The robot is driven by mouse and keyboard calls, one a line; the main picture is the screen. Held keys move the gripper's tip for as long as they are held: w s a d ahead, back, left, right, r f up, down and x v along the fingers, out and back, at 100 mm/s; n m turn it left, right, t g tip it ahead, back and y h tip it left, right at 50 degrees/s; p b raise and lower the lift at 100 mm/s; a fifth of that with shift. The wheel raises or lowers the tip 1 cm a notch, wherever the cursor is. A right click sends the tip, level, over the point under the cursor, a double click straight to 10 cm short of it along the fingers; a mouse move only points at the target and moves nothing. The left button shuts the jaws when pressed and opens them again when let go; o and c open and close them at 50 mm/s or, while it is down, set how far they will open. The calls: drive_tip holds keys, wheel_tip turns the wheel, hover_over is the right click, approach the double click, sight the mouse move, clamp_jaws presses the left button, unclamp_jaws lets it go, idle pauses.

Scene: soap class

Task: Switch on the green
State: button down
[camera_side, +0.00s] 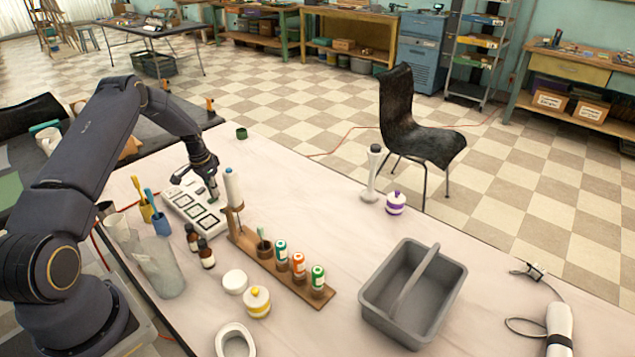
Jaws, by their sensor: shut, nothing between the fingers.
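A white panel (181,201) with several square, dark-framed switches lies on the table at the left. The colours of the switches are too small to tell apart, though one near the gripper looks greenish. My gripper (213,198) points down over the far right part of the panel, with its fingers together and nothing held. It hides part of the panel, and I cannot tell whether the fingertips touch a switch.
A wooden rack (243,242) with a white-and-blue tube and several labelled bottles stands just right of the panel. Brown bottles (207,258), brush cups and a clear pitcher (160,270) stand nearby. A grey basket (375,292) sits further right. A small green pot (241,133) is beyond.

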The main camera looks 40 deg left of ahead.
drive_tip(key=shift+w+f, duration=0.1)
drive_tip(key=shift+f, duration=0.2)
drive_tip(key=shift+s+r, duration=0.2)
drive_tip(key=shift+s, duration=0.6)
drive_tip(key=shift+r, duration=0.15)
wheel_tip(320, 180, up, 14)
drive_tip(key=s, duration=0.1)
drive_tip(key=shift+s, duration=0.35)
